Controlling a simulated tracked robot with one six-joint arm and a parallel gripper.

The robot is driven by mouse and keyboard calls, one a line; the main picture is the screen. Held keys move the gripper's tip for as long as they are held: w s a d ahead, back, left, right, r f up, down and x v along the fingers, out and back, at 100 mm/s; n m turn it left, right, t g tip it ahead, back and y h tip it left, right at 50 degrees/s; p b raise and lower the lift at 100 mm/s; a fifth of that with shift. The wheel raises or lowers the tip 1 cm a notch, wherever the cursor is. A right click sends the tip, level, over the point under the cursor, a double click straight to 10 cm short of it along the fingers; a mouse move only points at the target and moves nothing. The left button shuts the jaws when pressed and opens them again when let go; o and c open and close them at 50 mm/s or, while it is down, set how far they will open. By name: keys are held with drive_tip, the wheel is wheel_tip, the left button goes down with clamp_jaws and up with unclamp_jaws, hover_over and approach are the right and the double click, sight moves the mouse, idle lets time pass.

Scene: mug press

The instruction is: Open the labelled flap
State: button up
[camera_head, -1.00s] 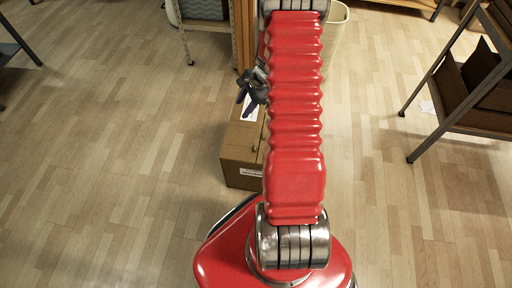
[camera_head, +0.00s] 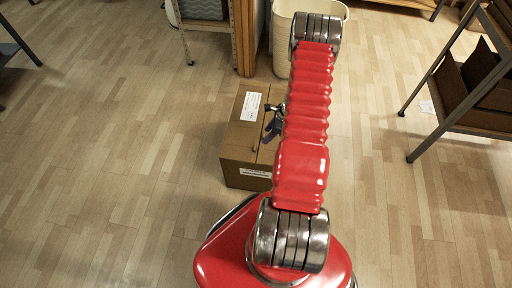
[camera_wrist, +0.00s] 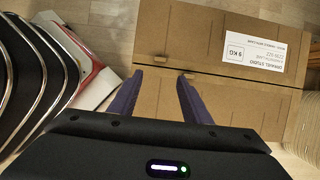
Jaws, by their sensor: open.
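A closed cardboard box (camera_head: 238,150) stands on the floor, partly hidden by my arm. Its labelled flap (camera_head: 237,127) lies flat on the left of the top, with a white label (camera_head: 250,106). In the wrist view the labelled flap (camera_wrist: 200,35) fills the upper part, its label (camera_wrist: 262,52) at the right. A seam parts it from the plain flap (camera_wrist: 235,105) below. Small tabs stick up near the seam. My gripper (camera_head: 272,127) is over the box top in the head view. In the wrist view my gripper (camera_wrist: 159,76) has its two purple fingers apart, tips near the seam, nothing between them.
A cream bin (camera_head: 283,40) stands behind the box, beside a wooden post (camera_head: 243,35). A metal shelf (camera_head: 470,100) with open cartons stands at the right. The wooden floor left of the box is clear.

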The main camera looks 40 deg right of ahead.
sight(255, 148)
drive_tip(key=shift+f, duration=0.15)
drive_tip(key=shift+x, duration=6.8)
drive_tip(key=shift+c, duration=0.5)
clamp_jaws()
drive_tip(key=shift+a, duration=0.3)
drive_tip(key=shift+d, duration=0.15)
